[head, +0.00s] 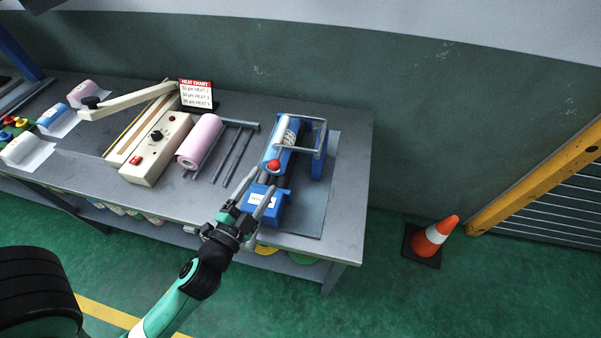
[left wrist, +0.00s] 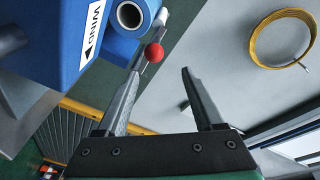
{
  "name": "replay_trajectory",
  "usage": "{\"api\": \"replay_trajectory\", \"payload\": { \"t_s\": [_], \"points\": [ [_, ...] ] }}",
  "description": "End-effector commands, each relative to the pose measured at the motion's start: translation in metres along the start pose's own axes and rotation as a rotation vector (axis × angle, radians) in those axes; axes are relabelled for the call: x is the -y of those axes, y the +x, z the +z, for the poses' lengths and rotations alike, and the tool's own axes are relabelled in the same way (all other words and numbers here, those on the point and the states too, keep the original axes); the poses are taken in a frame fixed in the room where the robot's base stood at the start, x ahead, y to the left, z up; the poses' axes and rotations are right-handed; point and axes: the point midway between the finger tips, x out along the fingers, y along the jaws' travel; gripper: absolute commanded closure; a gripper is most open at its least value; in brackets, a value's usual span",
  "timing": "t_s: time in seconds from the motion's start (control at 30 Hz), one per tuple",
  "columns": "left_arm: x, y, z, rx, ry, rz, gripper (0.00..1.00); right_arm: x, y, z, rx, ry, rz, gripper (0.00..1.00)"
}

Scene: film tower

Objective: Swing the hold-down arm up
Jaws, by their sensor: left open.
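The blue winder (head: 268,203) stands on the right part of the bench, with a labelled front block; its "WIND" label (left wrist: 92,30) shows in the left wrist view. A red ball knob (head: 273,165) sits on a thin grey bar, which I take to be the hold-down arm, by the film roll (head: 290,130). My left gripper (head: 263,180) is open and empty, its fingers pointing at the knob. In the left wrist view the red knob (left wrist: 154,52) is just beyond the fingertips (left wrist: 161,72), nearer the left finger. I cannot tell whether they touch. My right gripper is not in view.
A grey metal frame (head: 322,138) rises behind the winder. A cream heat sealer (head: 155,150) with a lifted arm, a pink roll (head: 200,141) and grey rods lie to the left. A traffic cone (head: 435,236) stands on the floor.

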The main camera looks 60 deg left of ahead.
Motion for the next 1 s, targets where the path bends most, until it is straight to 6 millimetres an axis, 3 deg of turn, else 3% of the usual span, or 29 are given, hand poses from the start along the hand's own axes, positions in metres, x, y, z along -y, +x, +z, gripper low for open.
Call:
{"api": "replay_trajectory", "payload": {
  "t_s": [0.07, 0.37, 0.8, 1.0],
  "points": [
    [-0.012, -0.003, 0.015, 0.016, 0.003, 0.003, 0.31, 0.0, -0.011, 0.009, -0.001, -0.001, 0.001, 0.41],
    [-0.006, 0.009, 0.011, 0.019, -0.001, -0.002, 0.31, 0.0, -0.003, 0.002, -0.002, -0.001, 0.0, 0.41],
    [-0.007, 0.098, 0.013, 0.016, -0.002, -0.003, 0.31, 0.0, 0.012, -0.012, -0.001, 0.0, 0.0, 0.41],
    [-0.007, 0.115, 0.014, 0.017, -0.001, -0.002, 0.31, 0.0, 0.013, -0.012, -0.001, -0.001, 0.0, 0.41]
  ]
}}
